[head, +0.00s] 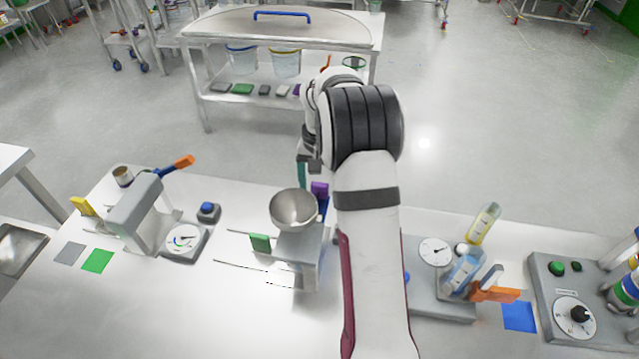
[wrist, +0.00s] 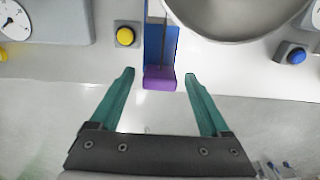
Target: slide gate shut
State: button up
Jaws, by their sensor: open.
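A metal hopper bowl (head: 293,209) sits on a grey stand in the middle of the bench. A purple handle block (head: 319,189) shows just behind it; in the wrist view the block (wrist: 159,79) is at the end of a blue slide strip (wrist: 160,40) with a thin rod along it. A green block (head: 260,243) sits by thin rails left of the stand. No label shows which is the gate. My gripper (head: 303,180) is open, its teal fingers on either side of the purple block in the wrist view (wrist: 160,74), with gaps on both sides.
The bowl rim (wrist: 240,38) is close at upper right of the wrist view. A yellow button (wrist: 125,36) and a blue button (wrist: 297,55) flank the slide. A dial box (head: 186,241) stands left; a gauge unit (head: 434,252) stands right.

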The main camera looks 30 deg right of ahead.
grip_shut()
dwell(0.4)
dwell(1.0)
